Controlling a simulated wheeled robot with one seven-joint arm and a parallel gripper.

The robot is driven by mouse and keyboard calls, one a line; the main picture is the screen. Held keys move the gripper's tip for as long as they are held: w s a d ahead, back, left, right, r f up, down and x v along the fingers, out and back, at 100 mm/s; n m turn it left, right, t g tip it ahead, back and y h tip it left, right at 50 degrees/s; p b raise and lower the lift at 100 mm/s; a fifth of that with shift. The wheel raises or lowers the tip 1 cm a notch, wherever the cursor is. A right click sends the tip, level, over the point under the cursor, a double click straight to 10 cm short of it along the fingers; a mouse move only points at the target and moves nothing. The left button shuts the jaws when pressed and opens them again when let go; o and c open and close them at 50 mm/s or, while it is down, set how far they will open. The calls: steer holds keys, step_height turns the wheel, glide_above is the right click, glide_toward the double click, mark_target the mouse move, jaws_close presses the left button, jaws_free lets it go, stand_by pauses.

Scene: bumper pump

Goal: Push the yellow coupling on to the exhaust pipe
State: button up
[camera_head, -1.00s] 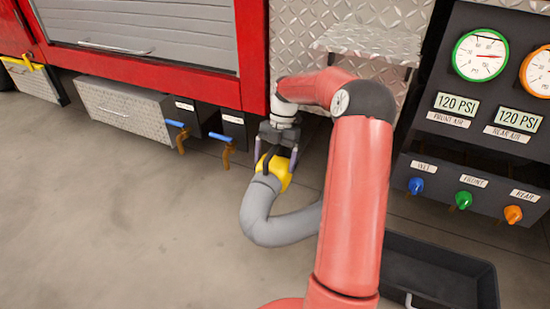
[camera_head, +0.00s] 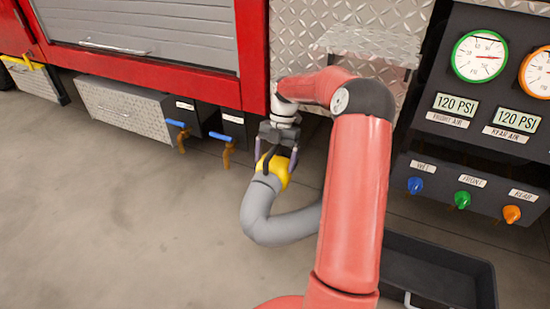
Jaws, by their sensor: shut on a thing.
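The yellow coupling (camera_head: 275,172) sits on the end of a grey hose (camera_head: 262,215), low in front of the truck's right edge. My gripper (camera_head: 275,156) reaches down from above and is shut on the yellow coupling, with dark fingers around it. The hose bends below the coupling and runs right behind my red arm. I cannot make out the exhaust pipe; the gripper and arm cover the space behind the coupling.
Two brown valves with blue levers (camera_head: 222,140) hang under the truck to the left. A diamond-plate step (camera_head: 370,42) is behind my arm. A gauge panel (camera_head: 470,120) and a black tray (camera_head: 440,278) stand right. The floor (camera_head: 120,230) at left is clear.

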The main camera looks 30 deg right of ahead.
steer(key=shift+w+d+r+p, duration=0.1)
steer(key=shift+w+d+p, duration=0.2)
steer(key=shift+p, duration=0.05)
stand_by(0.4)
steer(key=o, duration=1.8)
steer(key=shift+c, duration=0.2)
